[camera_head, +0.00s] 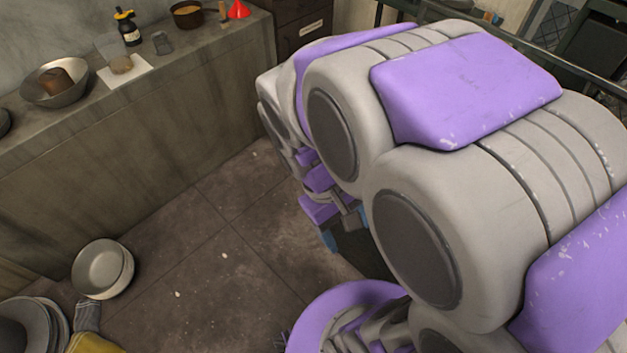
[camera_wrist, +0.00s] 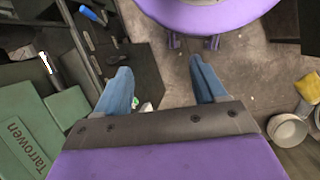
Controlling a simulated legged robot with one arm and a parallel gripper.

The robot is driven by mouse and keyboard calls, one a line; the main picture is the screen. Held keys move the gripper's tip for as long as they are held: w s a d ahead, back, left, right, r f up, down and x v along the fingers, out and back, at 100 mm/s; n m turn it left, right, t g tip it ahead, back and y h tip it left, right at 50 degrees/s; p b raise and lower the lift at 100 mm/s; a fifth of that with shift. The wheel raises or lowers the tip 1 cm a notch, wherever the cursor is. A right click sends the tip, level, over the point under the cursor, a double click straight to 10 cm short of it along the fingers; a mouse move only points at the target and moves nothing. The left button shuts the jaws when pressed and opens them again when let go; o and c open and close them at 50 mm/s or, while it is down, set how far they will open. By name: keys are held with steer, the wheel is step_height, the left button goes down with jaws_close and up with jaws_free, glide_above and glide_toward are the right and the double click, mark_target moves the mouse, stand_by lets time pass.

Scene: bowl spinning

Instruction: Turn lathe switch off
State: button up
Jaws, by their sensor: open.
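My gripper (camera_wrist: 160,76) is open and empty in the wrist view, its two blue fingers spread apart. In the head view a bluish fingertip shows low beside my arm. A dark machine body (camera_wrist: 130,75), perhaps part of the lathe, lies beside and beyond the left finger. My arm hides much of the head view.
Green boxes (camera_wrist: 62,108) lie at the left of the wrist view. Metal bowls (camera_head: 102,268) stand on the floor, with a yellow cloth (camera_head: 94,343) nearby. A counter (camera_head: 120,150) with a bowl and bottle runs along the wall. The middle floor (camera_head: 200,240) is clear.

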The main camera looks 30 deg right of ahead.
steer(key=w+d+f+n+h, duration=0.2)
steer(key=w+f+n+h, duration=0.35)
steer(key=w+f, duration=0.5)
steer(key=w+d+f+n+h, duration=0.3)
steer(key=w+f+n+h, duration=0.4)
steer(key=w, duration=0.6)
steer(key=w+a+f+n+t+h, duration=0.1)
steer(key=a+f+n+t, duration=0.25)
steer(key=f, duration=0.65)
steer(key=w+a+f+n+t+b, duration=0.15)
steer(key=f+n+t, duration=0.25)
steer(key=f, duration=0.5)
steer(key=w+a+f+n+t+h, duration=0.1)
steer(key=a+f+n+t, duration=0.25)
steer(key=f, duration=0.65)
steer(key=x, duration=1.7)
steer(key=shift+w+f, duration=0.2)
steer(key=shift+f, duration=0.3)
steer(key=shift+y, duration=0.25)
steer(key=c, duration=1)
